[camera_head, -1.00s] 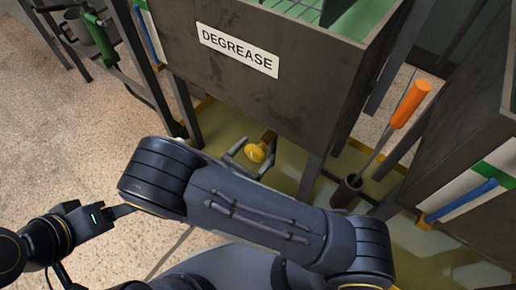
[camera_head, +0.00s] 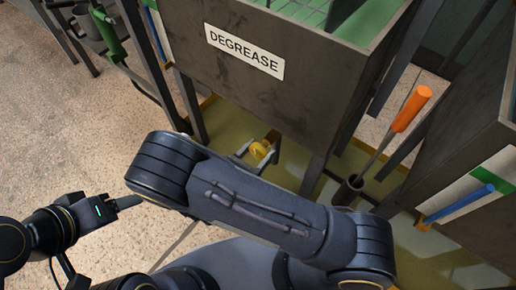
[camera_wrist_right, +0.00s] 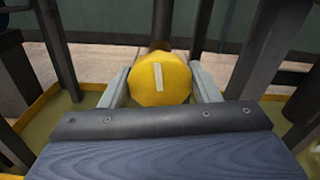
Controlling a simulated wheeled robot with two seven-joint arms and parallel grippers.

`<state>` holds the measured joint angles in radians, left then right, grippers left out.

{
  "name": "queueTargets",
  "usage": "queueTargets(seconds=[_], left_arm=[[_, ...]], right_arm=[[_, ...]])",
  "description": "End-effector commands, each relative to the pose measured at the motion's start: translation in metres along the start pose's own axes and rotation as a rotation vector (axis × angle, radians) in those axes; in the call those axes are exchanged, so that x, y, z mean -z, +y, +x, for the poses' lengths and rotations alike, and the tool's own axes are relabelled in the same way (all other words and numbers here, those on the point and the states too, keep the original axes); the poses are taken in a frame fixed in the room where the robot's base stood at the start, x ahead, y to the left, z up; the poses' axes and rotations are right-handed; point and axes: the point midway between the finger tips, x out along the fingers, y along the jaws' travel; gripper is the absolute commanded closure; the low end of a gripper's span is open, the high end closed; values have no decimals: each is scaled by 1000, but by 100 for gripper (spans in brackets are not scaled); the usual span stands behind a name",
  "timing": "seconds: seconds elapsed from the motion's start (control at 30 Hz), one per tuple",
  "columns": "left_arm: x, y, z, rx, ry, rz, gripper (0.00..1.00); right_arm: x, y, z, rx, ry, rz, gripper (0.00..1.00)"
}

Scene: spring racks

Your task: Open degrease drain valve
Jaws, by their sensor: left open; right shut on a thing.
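The dark degrease tank (camera_head: 285,95) carries a white DEGREASE label (camera_head: 244,52). Below it is a yellow drain valve knob (camera_head: 261,149), which also shows large in the right wrist view (camera_wrist_right: 160,80). A pale bar on its face stands nearly upright, slightly tilted. My right gripper (camera_head: 258,154) is shut on the knob; its fingers (camera_wrist_right: 161,88) flank it on both sides. The pipe behind the knob is mostly hidden. My left gripper (camera_head: 138,201) is open and empty at the lower left, its fingertips partly hidden by my right arm.
An orange-handled tool (camera_head: 411,108) stands in a dark holder (camera_head: 348,189) right of the tank. Another dark tank (camera_head: 485,150) with a blue bar (camera_head: 459,204) is at the right. Tank legs and a yellow-edged floor tray (camera_head: 215,137) surround the valve. Speckled floor lies open at left.

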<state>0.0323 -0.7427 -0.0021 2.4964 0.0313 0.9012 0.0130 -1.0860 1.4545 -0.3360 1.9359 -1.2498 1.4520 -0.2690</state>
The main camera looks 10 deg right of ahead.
Motion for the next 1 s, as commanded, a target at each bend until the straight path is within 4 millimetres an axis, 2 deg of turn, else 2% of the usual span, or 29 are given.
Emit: queueTargets(seconds=[0.03, 0.4, 1.0], left_arm=[[4, 3, -7, 0, 0, 0, 33], [15, 14, -30, 0, 0, 0, 33], [27, 24, -53, 0, 0, 0, 33]], right_arm=[[-4, -1, 0, 0, -1, -38, 67], [-3, -1, 0, 0, 1, -384, 67], [-2, 0, 0, -1, 0, -952, 67]])
